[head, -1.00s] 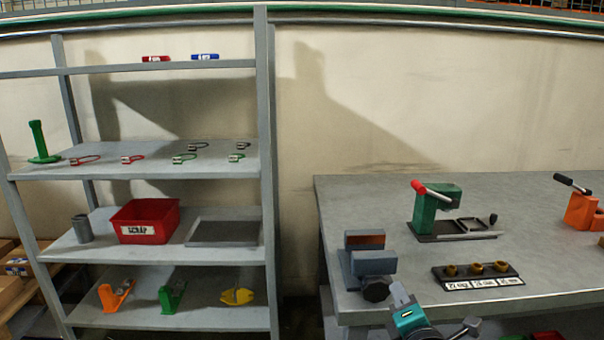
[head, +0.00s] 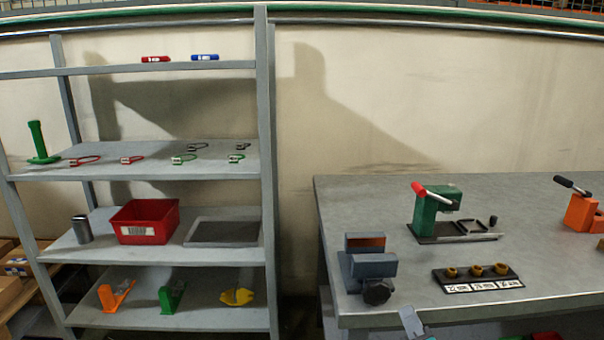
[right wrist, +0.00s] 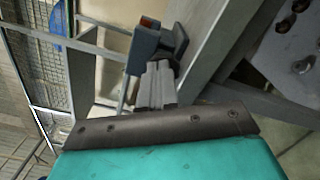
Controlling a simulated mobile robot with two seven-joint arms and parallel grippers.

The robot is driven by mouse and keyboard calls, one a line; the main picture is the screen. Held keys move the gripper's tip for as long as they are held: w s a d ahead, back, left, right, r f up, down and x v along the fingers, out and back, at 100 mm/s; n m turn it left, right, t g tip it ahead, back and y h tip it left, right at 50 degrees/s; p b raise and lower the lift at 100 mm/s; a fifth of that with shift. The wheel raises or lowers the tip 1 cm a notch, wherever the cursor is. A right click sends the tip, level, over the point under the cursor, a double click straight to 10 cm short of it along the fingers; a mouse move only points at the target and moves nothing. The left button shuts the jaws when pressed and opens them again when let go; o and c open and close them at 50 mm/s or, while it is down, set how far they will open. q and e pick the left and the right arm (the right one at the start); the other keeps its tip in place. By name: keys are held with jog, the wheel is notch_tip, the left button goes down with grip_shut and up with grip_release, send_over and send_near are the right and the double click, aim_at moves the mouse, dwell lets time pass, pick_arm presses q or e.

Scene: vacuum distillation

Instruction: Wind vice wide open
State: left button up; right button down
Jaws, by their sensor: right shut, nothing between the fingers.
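The blue-grey vice (head: 370,264) stands at the left front corner of the grey bench. Its two jaws are apart, and a brown-orange face shows on the rear jaw. A dark knob (head: 377,291) sits on its front side. My right gripper (head: 408,318) shows only as a grey tip at the bottom edge, below and in front of the vice, touching nothing. In the right wrist view its fingers (right wrist: 157,84) are together and empty, with the vice (right wrist: 146,50) beyond them. My left gripper is in neither view.
The bench (head: 335,210) also holds a green press with a red-tipped lever (head: 432,212), a black rack with several brass-coloured pieces (head: 478,279) and an orange device (head: 580,211). A shelf unit (head: 265,140) stands left, with a gap between it and the bench.

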aim_at(376, 293)
jog(key=w+b, duration=0.1)
jog(key=w, duration=0.5)
jog(key=shift+w+a+f, duration=0.1)
jog(key=shift+w+a, duration=0.05)
jog(key=shift+w, duration=0.2)
jog(key=shift+a+f, duration=0.15)
jog(key=shift+a, duration=0.05)
dwell(0.4)
jog(key=shift+a+p, duration=0.15)
jog(key=shift+p, duration=0.15)
jog(key=shift+a+r+p, duration=0.1)
jog(key=shift+r+p, duration=0.2)
jog(key=shift+r, duration=0.05)
jog(key=shift+s+a+r, duration=0.1)
jog(key=shift+r+p, duration=0.15)
jog(key=shift+p, duration=0.15)
